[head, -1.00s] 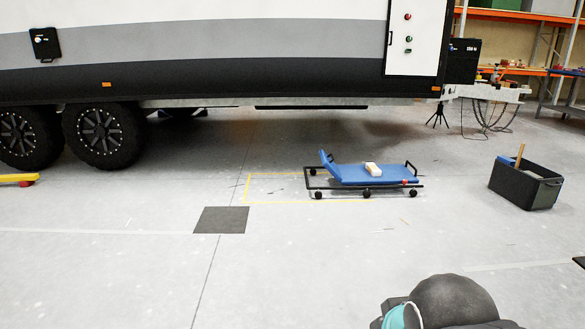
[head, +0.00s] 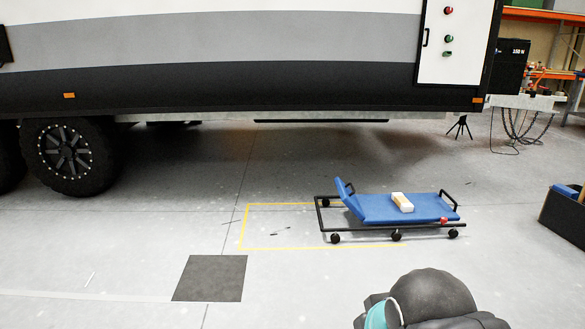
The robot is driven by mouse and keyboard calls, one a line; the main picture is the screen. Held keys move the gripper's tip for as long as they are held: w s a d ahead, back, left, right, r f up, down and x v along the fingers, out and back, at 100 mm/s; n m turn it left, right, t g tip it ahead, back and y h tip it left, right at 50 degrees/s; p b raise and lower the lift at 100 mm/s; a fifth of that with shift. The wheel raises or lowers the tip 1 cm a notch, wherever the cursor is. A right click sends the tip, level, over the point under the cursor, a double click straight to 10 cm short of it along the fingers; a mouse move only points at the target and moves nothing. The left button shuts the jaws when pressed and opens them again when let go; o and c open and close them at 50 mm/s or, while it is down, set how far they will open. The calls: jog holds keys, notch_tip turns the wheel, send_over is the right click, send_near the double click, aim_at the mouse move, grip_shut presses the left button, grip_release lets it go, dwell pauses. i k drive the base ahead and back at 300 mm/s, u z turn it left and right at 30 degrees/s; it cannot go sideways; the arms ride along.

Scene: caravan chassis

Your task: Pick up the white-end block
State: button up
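The white-end block (head: 402,202) is a small pale block with a tan part and a white part. It lies on the blue pad of a low wheeled creeper (head: 375,210) in the right half of the head view. A dark rounded part of my own arm shows at the bottom right, nearer than the creeper and well apart from the block. My gripper's fingers are not in view.
A caravan (head: 230,70) on wheels (head: 68,157) spans the back, with open floor under it. A dark mat (head: 210,278) lies flat at front left, near a yellow floor outline (head: 241,230). A black bin (head: 565,217) stands at the right edge. The floor before the creeper looks clear.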

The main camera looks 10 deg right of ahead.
aim_at(403, 204)
jog(key=z, duration=0.2)
jog(key=i, duration=1.85)
jog(key=z, duration=0.8)
jog(key=i, duration=1.75)
jog(key=z, duration=0.4)
